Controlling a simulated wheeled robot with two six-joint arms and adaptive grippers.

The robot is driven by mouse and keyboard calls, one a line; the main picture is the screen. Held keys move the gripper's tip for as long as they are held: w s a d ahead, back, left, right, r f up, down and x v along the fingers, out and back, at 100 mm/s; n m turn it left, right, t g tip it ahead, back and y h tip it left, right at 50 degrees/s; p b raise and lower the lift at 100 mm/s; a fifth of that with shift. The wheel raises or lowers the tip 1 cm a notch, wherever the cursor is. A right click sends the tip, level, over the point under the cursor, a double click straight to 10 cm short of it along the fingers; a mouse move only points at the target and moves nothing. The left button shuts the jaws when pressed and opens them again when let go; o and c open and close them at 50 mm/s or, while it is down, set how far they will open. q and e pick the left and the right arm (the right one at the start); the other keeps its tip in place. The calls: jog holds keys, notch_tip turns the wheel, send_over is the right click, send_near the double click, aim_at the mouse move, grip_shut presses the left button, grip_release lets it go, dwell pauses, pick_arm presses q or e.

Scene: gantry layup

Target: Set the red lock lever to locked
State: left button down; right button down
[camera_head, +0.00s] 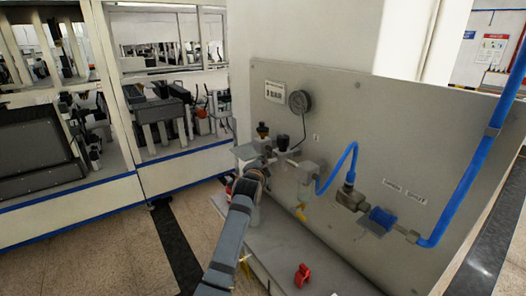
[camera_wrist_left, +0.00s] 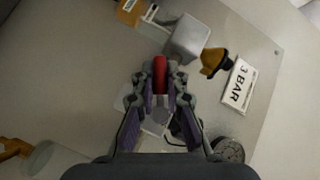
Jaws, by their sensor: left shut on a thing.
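The red lock lever (camera_wrist_left: 160,69) shows in the left wrist view as a short red piece between the fingertips, below a grey block. My left gripper (camera_wrist_left: 162,88) is shut on it, a finger on each side. In the head view my left gripper (camera_head: 254,168) is at the fittings on the grey panel, and my arm hides most of the lever there. Whether the lever stands at locked cannot be told. My right gripper is in neither view.
The grey panel (camera_head: 385,120) carries a round gauge (camera_head: 300,101), a "3 BAR" label (camera_wrist_left: 238,85), a blue hose (camera_head: 341,165) and a blue-handled valve (camera_head: 381,219). A red object (camera_head: 302,275) lies on the pale shelf (camera_head: 275,245) below. Open floor is at left.

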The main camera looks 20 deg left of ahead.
pick_arm(q)
jog(key=n+g+p, duration=0.1)
jog(key=p, duration=0.1)
jog(key=n+g+h+p, duration=0.1)
jog(key=p, duration=0.2)
jog(key=n+g+p, duration=0.1)
jog(key=p, duration=0.2)
jog(key=shift+s+d+f+g+h, duration=0.15)
jog(key=shift+s+d+g+h, duration=0.15)
jog(key=shift+g+h, duration=0.1)
jog(key=shift+d+f+p, duration=0.1)
jog(key=shift+p, duration=0.5)
jog(key=shift+s+d+f+n+g+h+p, duration=0.15)
jog(key=shift+s+d+f+n+g+h, duration=0.05)
jog(key=shift+n+g+h, duration=0.4)
jog(key=shift+s+d+f+n+g+h+p, duration=0.15)
jog(key=shift+d+n+g+h+p, duration=0.1)
jog(key=shift+n+g+h, duration=0.3)
jog(key=shift+s+d+f+n+g+h+p, duration=0.1)
jog(key=shift+s+d+f+n+g+h, duration=0.1)
jog(key=shift+n+g+h, duration=0.4)
jog(key=shift+g, duration=0.25)
jog(key=c, duration=1.4)
grip_release()
jog(key=shift+o, duration=0.2)
jog(key=shift+s, duration=0.1)
